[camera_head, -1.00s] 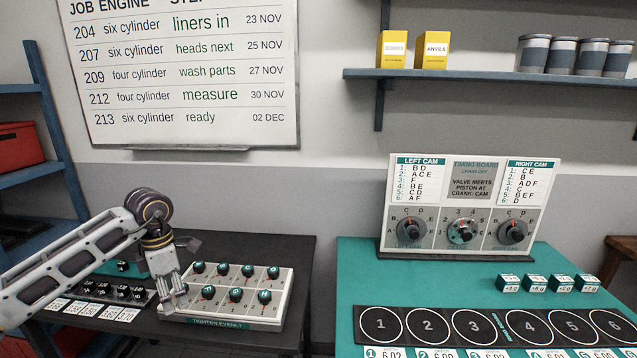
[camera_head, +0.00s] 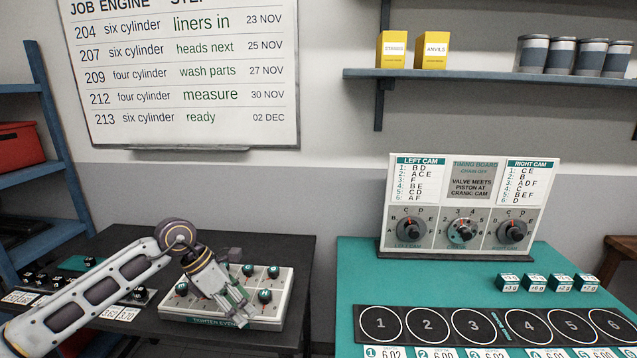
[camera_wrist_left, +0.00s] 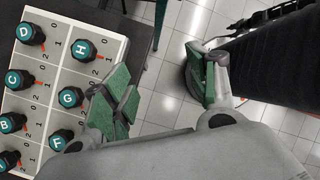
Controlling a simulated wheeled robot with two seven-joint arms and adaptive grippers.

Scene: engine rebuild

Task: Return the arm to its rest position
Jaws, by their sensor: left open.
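My left arm comes in from the left in the head view. Its gripper (camera_head: 238,302) hangs over the right front part of the white knob board (camera_head: 272,312) and hides some of its knobs. In the left wrist view the same gripper (camera_wrist_left: 162,92) has its green-padded fingers spread apart with only floor seen between them. The knob board (camera_wrist_left: 40,93) lies to the left there, with teal knobs lettered C, G, H and others; the G knob (camera_wrist_left: 70,97) is close beside one finger. Whether the gripper touches the board cannot be told. My right gripper is not in view.
The black table (camera_head: 293,250) carries the board and a dark rack (camera_head: 138,294) with cards. A teal table (camera_head: 352,275) stands to the right, with a timing board (camera_head: 470,205), small boxes (camera_head: 535,283) and a numbered strip (camera_head: 500,325). A gap separates the tables.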

